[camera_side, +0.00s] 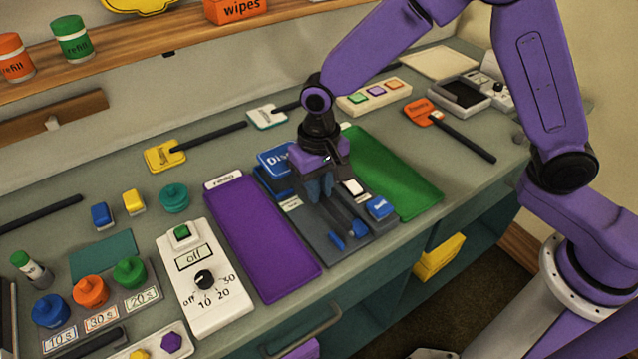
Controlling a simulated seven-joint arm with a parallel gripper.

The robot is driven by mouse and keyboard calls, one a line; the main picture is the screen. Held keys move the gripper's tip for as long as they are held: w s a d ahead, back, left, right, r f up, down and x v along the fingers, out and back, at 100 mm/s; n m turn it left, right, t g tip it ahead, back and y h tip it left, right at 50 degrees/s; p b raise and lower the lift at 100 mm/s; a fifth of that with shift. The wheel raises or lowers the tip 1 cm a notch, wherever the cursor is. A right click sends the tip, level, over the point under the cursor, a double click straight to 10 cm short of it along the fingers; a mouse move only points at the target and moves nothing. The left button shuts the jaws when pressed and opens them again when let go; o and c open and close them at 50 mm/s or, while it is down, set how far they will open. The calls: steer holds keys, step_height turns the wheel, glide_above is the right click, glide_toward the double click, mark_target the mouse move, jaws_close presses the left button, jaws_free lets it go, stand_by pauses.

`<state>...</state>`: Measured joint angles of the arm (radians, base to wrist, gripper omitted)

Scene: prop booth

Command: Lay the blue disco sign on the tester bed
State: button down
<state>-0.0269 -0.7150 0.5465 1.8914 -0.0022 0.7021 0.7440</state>
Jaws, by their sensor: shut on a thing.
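The blue disco sign (272,156) has a blue plate with white lettering, partly covered by my gripper. My gripper (320,192) is shut on the sign, seemingly at its dark handle; the grip itself is mostly hidden. The tester bed (318,240) is a dark grey base with blue parts at its near end and a blue block at its far left end. The sign's plate is over that far left end, above the blue block. I cannot tell whether the sign touches the bed.
A purple mat (262,245) lies left of the bed and a green mat (400,175) right of it. A white dial box (205,285) reads off. Yellow (165,155), pale (267,117) and orange (422,110) signs lie behind. A shelf (150,55) runs along the wall.

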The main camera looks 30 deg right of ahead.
mark_target(319, 213)
steer(key=shift+f, duration=0.4)
stand_by(1.1)
steer(key=shift+f, duration=0.75)
steer(key=shift+f, duration=1)
stand_by(2.0)
steer(key=c, duration=0.9)
jaws_free()
steer(key=shift+o, duration=0.2)
steer(key=shift+r, duration=4)
